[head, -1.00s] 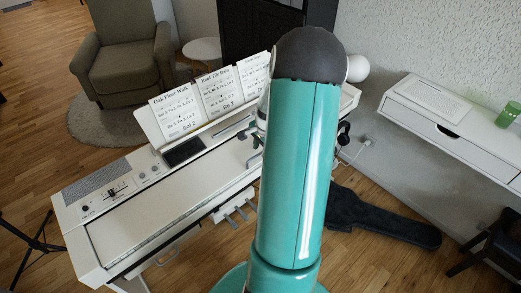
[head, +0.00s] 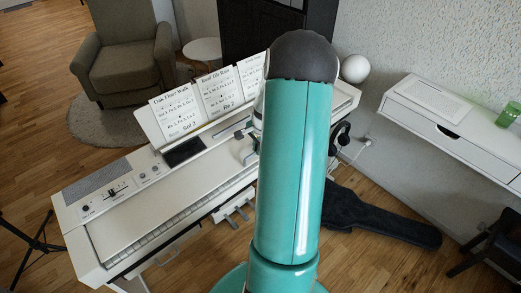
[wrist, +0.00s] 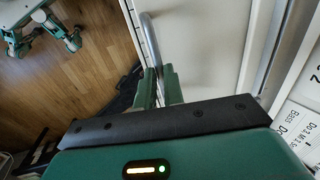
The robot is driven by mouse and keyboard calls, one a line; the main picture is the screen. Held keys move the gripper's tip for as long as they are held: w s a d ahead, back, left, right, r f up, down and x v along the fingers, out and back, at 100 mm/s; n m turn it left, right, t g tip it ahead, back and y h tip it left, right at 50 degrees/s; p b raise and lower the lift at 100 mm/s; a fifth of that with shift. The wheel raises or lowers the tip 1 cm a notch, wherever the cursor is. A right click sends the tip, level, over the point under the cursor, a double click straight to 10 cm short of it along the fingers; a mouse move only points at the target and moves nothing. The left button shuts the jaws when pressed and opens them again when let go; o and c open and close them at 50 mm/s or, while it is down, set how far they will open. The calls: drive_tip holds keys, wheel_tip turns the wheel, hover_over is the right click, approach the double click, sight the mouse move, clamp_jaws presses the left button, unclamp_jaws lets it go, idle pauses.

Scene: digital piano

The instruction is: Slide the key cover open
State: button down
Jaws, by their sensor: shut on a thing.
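The digital piano (head: 75,235) stands at the left in the head view, with a white key cover (head: 160,200) over most of its keyboard. A narrow strip of keys (head: 150,240) shows along the cover's front edge. In the wrist view the white cover (wrist: 205,35) fills the upper middle, and a curved grey metal handle (wrist: 150,40) runs along its edge. My gripper (wrist: 160,78) is shut on the handle, its green fingers on either side of the bar. In the head view my teal arm hides most of the gripper and the right part of the cover.
Song sheets (head: 218,90) stand on a rest behind the control panel (head: 120,188). An armchair (head: 120,55) is beyond the piano. A black case (head: 375,220) lies on the floor at right, below a white wall shelf (head: 450,125).

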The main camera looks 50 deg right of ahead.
hover_over(241, 144)
drive_tip(key=shift+s, duration=0.15)
drive_tip(key=c, duration=1.5)
unclamp_jaws()
drive_tip(key=shift+r, duration=0.1)
wheel_tip(241, 144, up, 14)
drive_tip(key=s, duration=0.2)
drive_tip(key=shift+s+a+f, duration=0.25)
drive_tip(key=shift+s+a, duration=0.05)
